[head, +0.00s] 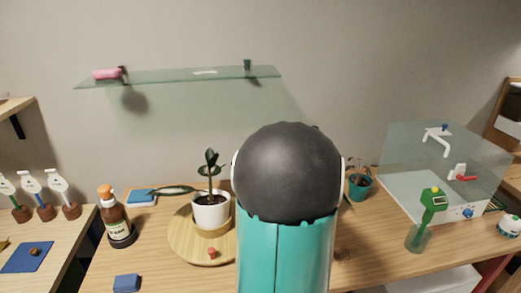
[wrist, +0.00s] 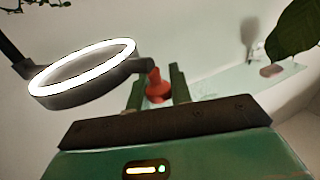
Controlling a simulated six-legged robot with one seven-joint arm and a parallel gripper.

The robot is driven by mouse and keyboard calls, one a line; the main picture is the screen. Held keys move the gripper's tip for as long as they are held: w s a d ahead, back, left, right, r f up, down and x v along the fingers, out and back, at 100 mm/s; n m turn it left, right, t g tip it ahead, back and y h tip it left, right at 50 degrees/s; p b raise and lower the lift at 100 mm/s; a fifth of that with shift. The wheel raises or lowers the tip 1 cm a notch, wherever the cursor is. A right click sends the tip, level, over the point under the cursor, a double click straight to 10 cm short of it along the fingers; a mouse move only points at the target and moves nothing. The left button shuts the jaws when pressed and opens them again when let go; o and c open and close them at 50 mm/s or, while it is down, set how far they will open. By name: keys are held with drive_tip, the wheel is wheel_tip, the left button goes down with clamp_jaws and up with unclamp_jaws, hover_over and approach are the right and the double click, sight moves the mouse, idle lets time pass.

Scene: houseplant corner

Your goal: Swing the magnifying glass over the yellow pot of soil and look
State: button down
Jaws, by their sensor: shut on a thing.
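The magnifying glass (wrist: 70,92) shows in the wrist view as a tilted ring with a bright white rim light, with a dark arm running off to the upper left. A short dark stem joins its right side to a red handle (wrist: 157,87). My gripper (wrist: 156,76) is shut on this red handle, one green finger on each side. In the head view my own arm fills the middle and hides the gripper and the glass. No yellow pot of soil shows in either view.
A white pot with a plant (head: 210,210) stands on a round wooden board (head: 185,240). A brown bottle (head: 117,220) stands to its left. A teal pot (head: 359,186) and a clear box (head: 400,160) are to the right. A glass shelf (head: 180,77) hangs above.

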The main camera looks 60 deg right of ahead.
idle(0.3)
drive_tip(key=c, duration=1.3)
unclamp_jaws()
drive_tip(key=shift+o, duration=0.2)
drive_tip(key=shift+s, duration=0.15)
drive_tip(key=v, duration=1.3)
drive_tip(key=shift+s+a, duration=0.2)
drive_tip(key=shift+s, duration=0.05)
